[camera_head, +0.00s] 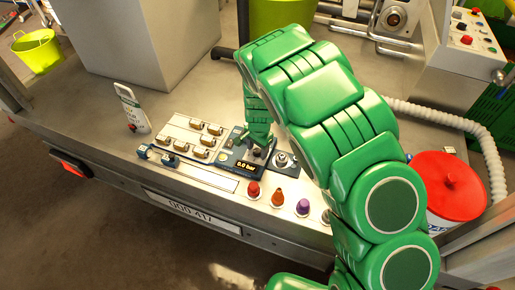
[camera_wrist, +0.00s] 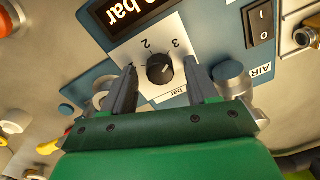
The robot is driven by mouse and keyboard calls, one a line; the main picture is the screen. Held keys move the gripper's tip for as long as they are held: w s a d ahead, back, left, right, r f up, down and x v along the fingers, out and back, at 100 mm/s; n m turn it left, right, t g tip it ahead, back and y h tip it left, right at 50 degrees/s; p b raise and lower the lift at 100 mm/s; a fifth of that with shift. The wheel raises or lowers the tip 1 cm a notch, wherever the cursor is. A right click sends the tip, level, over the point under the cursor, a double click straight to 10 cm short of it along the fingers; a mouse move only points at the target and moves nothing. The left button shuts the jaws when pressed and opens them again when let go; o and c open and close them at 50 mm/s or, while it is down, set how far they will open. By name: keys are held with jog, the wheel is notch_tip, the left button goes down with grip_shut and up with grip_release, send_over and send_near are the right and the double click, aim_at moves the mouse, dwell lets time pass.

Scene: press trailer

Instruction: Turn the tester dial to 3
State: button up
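The tester (camera_head: 238,163) is a dark blue panel on the metal deck in the head view, with a display (camera_head: 246,168) that seems to read 0.0 bar. In the wrist view its dial (camera_wrist: 160,69) is a round black knob on a white plate marked 2 and 3. A pale pointer mark on the knob seems to face upper right, toward the 3 side; its exact setting is unclear. My gripper (camera_wrist: 160,72) is open, with one finger on each side of the knob and visible gaps between. In the head view my gripper (camera_head: 259,138) is over the tester, its fingertips hard to see.
Coloured plugs (camera_head: 278,197) line the deck's front. A phone-like device (camera_head: 133,109) stands left; a red-lidded bucket (camera_head: 447,186) stands right.

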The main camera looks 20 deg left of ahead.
aim_at(259, 151)
dwell(0.3)
jog(key=r, duration=0.7)
jog(key=shift+d+r, duration=0.2)
jog(key=shift+r, duration=0.2)
